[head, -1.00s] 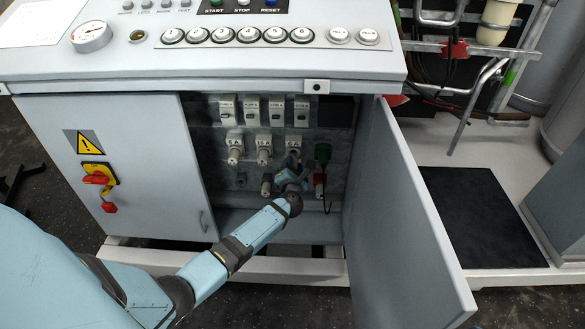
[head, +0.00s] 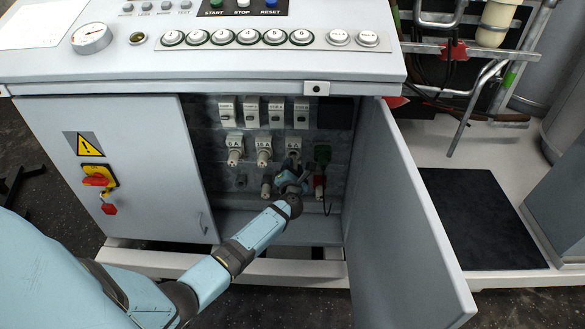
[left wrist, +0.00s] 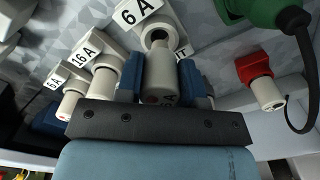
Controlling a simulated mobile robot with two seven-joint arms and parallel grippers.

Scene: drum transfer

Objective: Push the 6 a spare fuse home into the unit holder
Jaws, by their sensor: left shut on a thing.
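My left gripper (head: 291,175) is inside the open cabinet, just below the right-hand 6 A holder (head: 293,144). In the left wrist view its blue fingers are shut on a pale cylindrical fuse (left wrist: 160,73), one finger on each side. The fuse's far end stands at the dark round mouth of the white 6 A holder (left wrist: 158,36) and overlaps its lower edge. Part of the mouth shows above the fuse. I cannot tell whether the tip has entered it. My right gripper is in neither current view.
A 16 A holder (head: 264,145) and another labelled holder (head: 235,144) stand to the left, both filled. A green connector (head: 322,154) and a red-topped piece (head: 320,182) with a black cord are close on the right. The open door (head: 400,220) bounds the right side.

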